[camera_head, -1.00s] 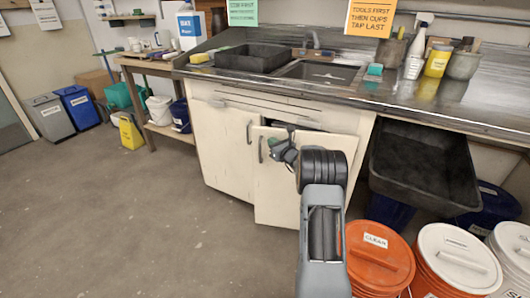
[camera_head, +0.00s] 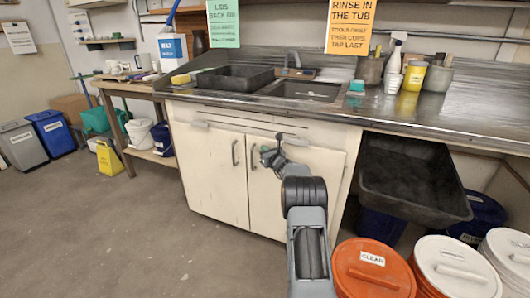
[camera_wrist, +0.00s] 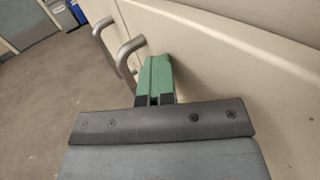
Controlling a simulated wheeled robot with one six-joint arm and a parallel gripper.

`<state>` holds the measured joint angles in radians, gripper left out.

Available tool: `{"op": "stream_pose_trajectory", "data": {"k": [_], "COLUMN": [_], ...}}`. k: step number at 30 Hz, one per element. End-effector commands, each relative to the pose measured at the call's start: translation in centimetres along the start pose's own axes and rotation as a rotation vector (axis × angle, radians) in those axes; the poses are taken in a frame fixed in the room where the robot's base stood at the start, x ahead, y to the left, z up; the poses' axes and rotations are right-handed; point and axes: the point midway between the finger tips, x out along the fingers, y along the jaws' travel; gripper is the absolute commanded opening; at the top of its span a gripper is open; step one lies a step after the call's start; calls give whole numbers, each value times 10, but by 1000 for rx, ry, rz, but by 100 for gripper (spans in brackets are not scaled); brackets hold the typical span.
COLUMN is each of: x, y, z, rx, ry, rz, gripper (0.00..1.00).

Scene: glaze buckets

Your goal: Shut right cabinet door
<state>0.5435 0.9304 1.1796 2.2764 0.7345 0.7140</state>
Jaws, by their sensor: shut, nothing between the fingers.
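The right cabinet door (camera_head: 298,200) is cream with a grey bar handle (camera_head: 253,156). It looks flush or nearly flush with the cabinet front; I see no clear dark gap at its top edge. The left door (camera_head: 213,175) beside it is shut. My gripper (camera_head: 267,154) is shut and empty, at the upper part of the right door, just right of its handle. In the wrist view its green fingers (camera_wrist: 156,78) lie close against the cream door face (camera_wrist: 225,75), with both handles to the left. I cannot tell whether they touch. My arm hides part of the door.
A black tub (camera_head: 410,185) sits under the counter on the right. An orange bucket (camera_head: 372,272) and a white-lidded bucket (camera_head: 455,268) stand below it, near my arm. The counter edge (camera_head: 300,115) overhangs the doors.

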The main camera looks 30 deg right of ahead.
Motion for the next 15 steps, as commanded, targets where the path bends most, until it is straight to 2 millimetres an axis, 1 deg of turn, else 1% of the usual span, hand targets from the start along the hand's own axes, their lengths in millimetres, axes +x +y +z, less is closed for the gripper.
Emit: {"op": "stream_pose_trajectory", "data": {"k": [1, 8, 11, 14, 15], "x": [1, 0, -3, -9, -12], "y": [-4, -3, 1, 10, 16], "z": [8, 9, 7, 5, 4], "rx": [-1, -1, -2, -2, -3], "ry": [-13, -14, -14, -15, -13], "rz": [-10, -12, -12, -10, -8], "gripper": [0, 0, 0, 0, 0]}}
